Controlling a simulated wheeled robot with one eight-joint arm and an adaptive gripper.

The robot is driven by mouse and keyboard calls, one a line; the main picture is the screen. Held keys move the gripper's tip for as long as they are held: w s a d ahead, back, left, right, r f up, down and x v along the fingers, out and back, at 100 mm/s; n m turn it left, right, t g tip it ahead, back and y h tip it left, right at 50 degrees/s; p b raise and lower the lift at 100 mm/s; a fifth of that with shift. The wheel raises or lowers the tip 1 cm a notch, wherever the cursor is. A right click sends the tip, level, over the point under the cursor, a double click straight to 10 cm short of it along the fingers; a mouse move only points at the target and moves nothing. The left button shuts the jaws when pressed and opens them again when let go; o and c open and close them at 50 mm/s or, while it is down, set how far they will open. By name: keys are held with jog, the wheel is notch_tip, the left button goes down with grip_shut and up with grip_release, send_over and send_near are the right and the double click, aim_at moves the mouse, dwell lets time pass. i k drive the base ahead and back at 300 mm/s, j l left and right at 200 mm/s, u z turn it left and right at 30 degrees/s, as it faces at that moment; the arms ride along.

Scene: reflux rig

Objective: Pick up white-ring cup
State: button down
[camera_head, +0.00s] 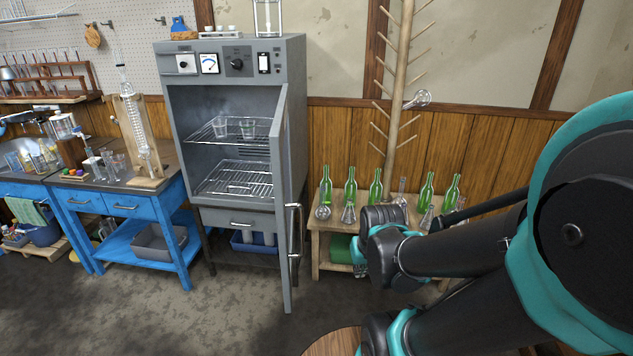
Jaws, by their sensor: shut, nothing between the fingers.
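Two clear glass cups stand on the upper rack of the open grey oven, a left cup (220,127) and a right cup (248,129). They are too small to tell whether either has a white ring. More clear glasses (118,164) stand on the blue workbench at the left; no white ring can be made out there either. My gripper (360,269) shows only as a small part at the end of my arm, low before the bottle bench. It looks shut and empty, well right of the oven and apart from the cups. My wrist hides much of it.
The oven door (287,200) stands open, edge-on, between the oven cavity and my arm. A wooden bench (318,226) with several green bottles and glass flasks is behind my arm. A glass condenser on a stand (140,135) is on the blue workbench. The floor before the oven is clear.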

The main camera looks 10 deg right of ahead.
aim_at(220, 125)
jog(key=i+l+u, duration=0.25)
jog(key=l+u, duration=0.25)
jog(key=j+z, duration=0.15)
jog(key=j, duration=0.3)
jog(key=k+j+z, duration=0.15)
jog(key=j, duration=0.35)
jog(key=k+j+z, duration=0.1)
jog(key=j, duration=0.35)
jog(key=i+j, duration=0.25)
jog(key=j, duration=0.15)
jog(key=i+j, duration=0.25)
jog(key=i+j+z, duration=0.45)
jog(key=i+j, duration=0.25)
jog(key=i, duration=0.15)
